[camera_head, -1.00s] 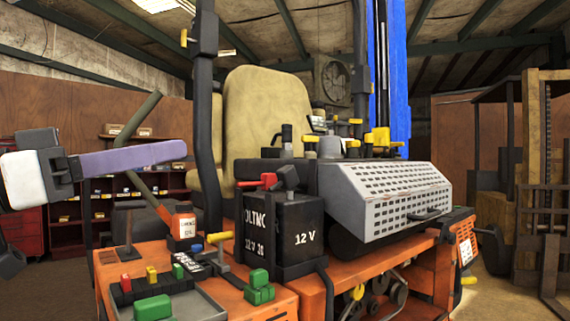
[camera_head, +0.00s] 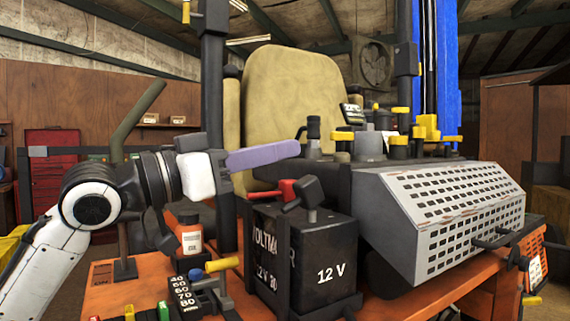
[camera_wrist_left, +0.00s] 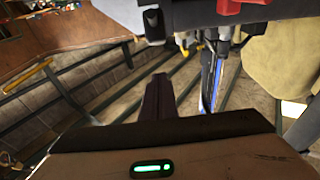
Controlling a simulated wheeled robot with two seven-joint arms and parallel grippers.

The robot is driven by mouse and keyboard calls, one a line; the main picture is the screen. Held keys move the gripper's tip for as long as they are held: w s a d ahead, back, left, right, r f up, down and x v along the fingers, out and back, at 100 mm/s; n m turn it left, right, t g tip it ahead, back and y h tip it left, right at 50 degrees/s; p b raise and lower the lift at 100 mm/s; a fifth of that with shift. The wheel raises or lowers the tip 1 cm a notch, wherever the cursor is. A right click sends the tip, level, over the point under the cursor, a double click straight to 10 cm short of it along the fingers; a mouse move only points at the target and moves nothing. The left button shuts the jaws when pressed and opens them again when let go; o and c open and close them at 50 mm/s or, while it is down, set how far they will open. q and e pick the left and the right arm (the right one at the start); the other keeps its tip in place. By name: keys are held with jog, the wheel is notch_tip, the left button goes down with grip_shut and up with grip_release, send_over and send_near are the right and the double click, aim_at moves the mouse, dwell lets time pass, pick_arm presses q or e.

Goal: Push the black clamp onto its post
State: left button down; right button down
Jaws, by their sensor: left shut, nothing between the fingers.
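The black clamp (camera_head: 308,189) stands above the top of the black 12 V battery (camera_head: 318,262), near its middle. A short grey post (camera_head: 312,215) shows under it; I cannot tell how far the clamp is down on it. The red clamp (camera_head: 286,190) is just left of it. My left gripper (camera_head: 292,150) is shut and empty, its purple fingers pointing right, above and slightly left of the black clamp, apart from it in the picture. In the left wrist view the fingers (camera_wrist_left: 157,95) look dark, and the red clamp (camera_wrist_left: 242,8) shows at the top edge. My right gripper is not in view.
A perforated grey cover (camera_head: 440,215) stands right of the battery. The seat (camera_head: 290,95) and a black upright (camera_head: 214,110) are behind.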

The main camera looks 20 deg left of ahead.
aim_at(285, 207)
pick_arm(q)
jog(key=f, duration=0.2)
jog(key=w+f, duration=0.1)
jog(key=shift+d+f, duration=0.2)
jog(key=shift+d, duration=0.05)
jog(key=shift+w+d+f, duration=0.1)
jog(key=shift+f, duration=0.05)
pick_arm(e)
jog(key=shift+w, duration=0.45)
